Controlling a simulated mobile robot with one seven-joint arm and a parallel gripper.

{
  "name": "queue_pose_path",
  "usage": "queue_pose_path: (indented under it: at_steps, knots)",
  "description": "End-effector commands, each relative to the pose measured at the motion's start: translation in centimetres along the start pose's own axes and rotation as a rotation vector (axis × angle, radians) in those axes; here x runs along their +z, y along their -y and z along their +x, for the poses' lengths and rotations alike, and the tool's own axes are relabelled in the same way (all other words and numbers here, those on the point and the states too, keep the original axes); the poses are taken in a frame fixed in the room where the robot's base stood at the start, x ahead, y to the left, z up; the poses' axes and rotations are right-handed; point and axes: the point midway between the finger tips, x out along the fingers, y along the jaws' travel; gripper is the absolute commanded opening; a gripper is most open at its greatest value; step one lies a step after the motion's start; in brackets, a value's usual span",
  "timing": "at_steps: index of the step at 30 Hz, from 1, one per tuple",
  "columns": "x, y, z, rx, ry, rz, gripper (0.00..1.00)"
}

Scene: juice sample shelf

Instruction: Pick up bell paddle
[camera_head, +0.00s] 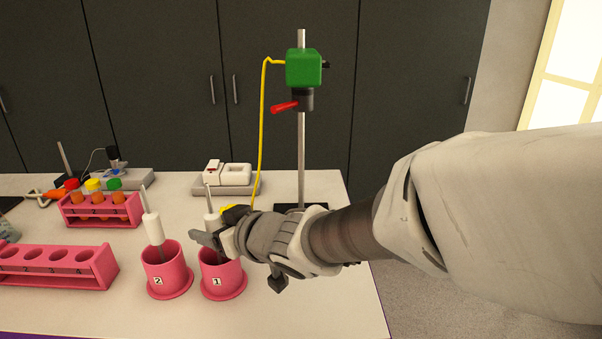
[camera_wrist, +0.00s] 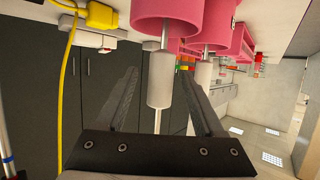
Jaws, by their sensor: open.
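Two paddles with white handles stand in pink holders: one paddle (camera_head: 153,229) in the holder marked 2 (camera_head: 168,275), one paddle (camera_head: 211,222) in the holder marked 1 (camera_head: 223,279). Their lower ends are hidden in the holders, so I cannot tell which is the bell paddle. My gripper (camera_head: 207,240) is at holder 1, partly covering its paddle. In the wrist view, my gripper (camera_wrist: 160,76) is open, and the nearer paddle's white handle (camera_wrist: 159,92) appears between its dark fingers with gaps on both sides. The other paddle (camera_wrist: 204,73) shows behind the right finger.
A stand with a green motor head (camera_head: 303,68) and red lever rises behind my arm. A yellow cable (camera_head: 261,130) hangs close to my gripper. Pink racks (camera_head: 57,267) stand at left, a white device (camera_head: 228,175) behind. The front right of the table is clear.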

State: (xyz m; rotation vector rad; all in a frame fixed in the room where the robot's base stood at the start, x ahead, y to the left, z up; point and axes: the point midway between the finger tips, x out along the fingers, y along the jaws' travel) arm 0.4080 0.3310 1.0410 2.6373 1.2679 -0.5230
Motion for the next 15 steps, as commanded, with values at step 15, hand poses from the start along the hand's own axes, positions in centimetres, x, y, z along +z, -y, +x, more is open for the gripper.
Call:
queue_pose_path:
  at_steps: [15]
  knots:
    - [0.0,0.1,3.5,0.0,0.001,0.0,0.7]
